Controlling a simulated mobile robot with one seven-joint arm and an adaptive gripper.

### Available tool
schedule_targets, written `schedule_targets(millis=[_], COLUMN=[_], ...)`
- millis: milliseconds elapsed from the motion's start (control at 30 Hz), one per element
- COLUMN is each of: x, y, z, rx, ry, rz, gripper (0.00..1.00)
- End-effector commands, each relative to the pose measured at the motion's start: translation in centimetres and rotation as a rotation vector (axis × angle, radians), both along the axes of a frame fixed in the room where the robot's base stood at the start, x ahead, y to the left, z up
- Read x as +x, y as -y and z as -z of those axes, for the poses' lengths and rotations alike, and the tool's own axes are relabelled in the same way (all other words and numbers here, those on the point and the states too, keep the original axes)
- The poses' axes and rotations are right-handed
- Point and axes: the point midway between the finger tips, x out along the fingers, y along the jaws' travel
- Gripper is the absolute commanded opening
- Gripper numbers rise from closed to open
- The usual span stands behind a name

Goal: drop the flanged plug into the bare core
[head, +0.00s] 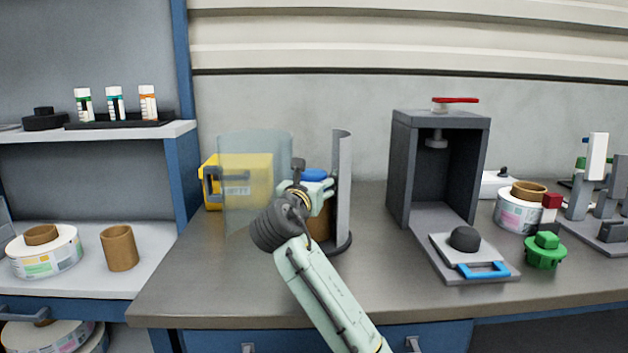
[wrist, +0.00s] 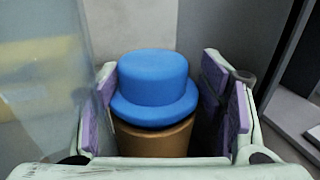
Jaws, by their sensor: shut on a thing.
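The blue flanged plug (wrist: 154,88) is upright between the purple-padded fingers of my gripper (wrist: 172,100). In the head view its blue top (head: 314,174) shows just above my gripper (head: 318,190). My gripper is shut on the plug. A brown core (wrist: 155,138) stands directly below the plug's flange, with a dark line between them. Its lower part shows below my gripper in the head view (head: 318,229). The core's rim is hidden, so I cannot tell whether the plug is seated in it. Another bare brown core (head: 119,248) stands on the left shelf.
A clear curved panel (head: 245,180) and a grey upright shield (head: 342,185) flank my gripper closely. A yellow box (head: 215,180) stands behind the panel. A dark press (head: 440,165), a green flanged piece (head: 545,252) and a label reel (head: 515,215) are to the right.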

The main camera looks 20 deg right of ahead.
Motion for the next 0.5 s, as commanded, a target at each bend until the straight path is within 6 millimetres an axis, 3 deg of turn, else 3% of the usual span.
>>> schedule_targets(millis=[500], x=[-0.01], y=[0.0], z=[0.33], rx=[-0.001], ry=[0.001], rz=[0.0], gripper=[0.34])
